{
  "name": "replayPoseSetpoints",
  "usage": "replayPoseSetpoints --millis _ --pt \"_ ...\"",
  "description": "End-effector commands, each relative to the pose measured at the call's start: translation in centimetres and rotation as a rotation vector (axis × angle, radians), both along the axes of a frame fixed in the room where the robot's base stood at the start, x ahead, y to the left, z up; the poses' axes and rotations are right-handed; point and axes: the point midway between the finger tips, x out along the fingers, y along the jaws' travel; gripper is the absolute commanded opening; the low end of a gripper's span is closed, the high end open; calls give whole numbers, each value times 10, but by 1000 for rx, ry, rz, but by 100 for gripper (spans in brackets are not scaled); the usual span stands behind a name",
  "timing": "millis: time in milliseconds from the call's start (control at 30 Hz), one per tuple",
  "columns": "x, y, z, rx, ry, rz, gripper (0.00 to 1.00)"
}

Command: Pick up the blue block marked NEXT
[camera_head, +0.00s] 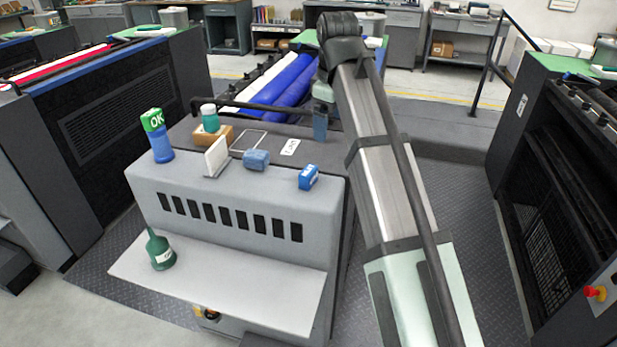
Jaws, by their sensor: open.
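A small blue block (308,178) with a white label lies on the grey top of the near press unit, toward its right front edge. The label's lettering is too small to read surely. My gripper (320,132) hangs down beyond the block, near the back right of the unit's top. It is open and apart from the block, with nothing seen between its fingers. The fingers are small and partly hidden by my own arm.
A green oil can (160,250) stands on the lower shelf (240,290).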

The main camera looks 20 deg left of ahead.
Motion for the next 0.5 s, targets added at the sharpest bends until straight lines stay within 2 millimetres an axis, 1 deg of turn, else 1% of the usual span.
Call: replayPoseSetpoints --millis 33,100,200,267,367,500 --pt "-9 6 0 19 40 14 92" --pt "-19 13 -1 43 90 32 92" --pt "-29 19 -1 63 135 48 92" --pt "-32 21 -4 69 148 52 92" --pt "-34 23 -14 71 156 54 92" --pt "-34 26 -37 70 155 54 92"
